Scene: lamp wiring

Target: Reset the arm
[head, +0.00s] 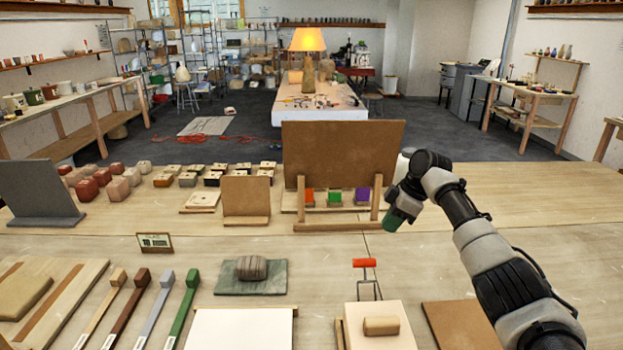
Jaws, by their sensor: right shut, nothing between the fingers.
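My right arm comes in from the right edge and reaches over the bench. Its gripper (394,218) hangs at the arm's end, to the right of the large brown board (343,146) and above the bench top. The gripper is shut and empty, and its fingers are small and dark here. My left gripper is out of view. A lit lamp (307,40) with an orange shade stands on a white table (325,118) at the back.
The large board stands upright on the wooden bench (510,200), with red, green and purple blocks at its foot. A red-handled tool (365,264), a clay lump (251,267) and several long-handled tools (187,310) lie nearer. The bench's right side looks clear.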

